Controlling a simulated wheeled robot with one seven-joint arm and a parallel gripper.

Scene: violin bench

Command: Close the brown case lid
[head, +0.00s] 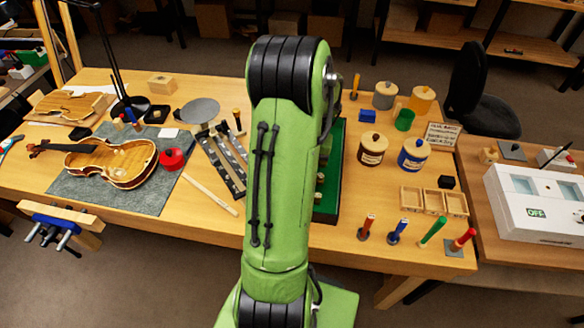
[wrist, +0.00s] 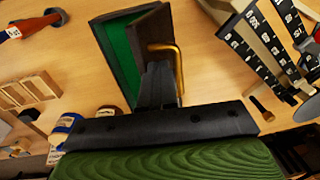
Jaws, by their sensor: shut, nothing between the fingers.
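The case shows in the wrist view as a dark-walled box with a bright green inside (wrist: 115,48). Its brown lid (wrist: 152,32) stands open at an angle along the right side, with the green inside uncovered. A bent brass handle (wrist: 179,66) is beside the lid. My gripper (wrist: 158,72) is shut and empty, its fingertips at the lid's near end by the handle; I cannot tell whether they touch. In the head view, part of the green inside (head: 331,180) shows right of my arm; my arm hides the lid and my gripper.
Left of my arm lie a violin (head: 108,162), a red pot (head: 172,159) and dark strips (head: 222,160). To the right stand jars (head: 372,149), a wooden compartment tray (head: 434,201) and several coloured-handled tools (head: 432,232) near the front edge.

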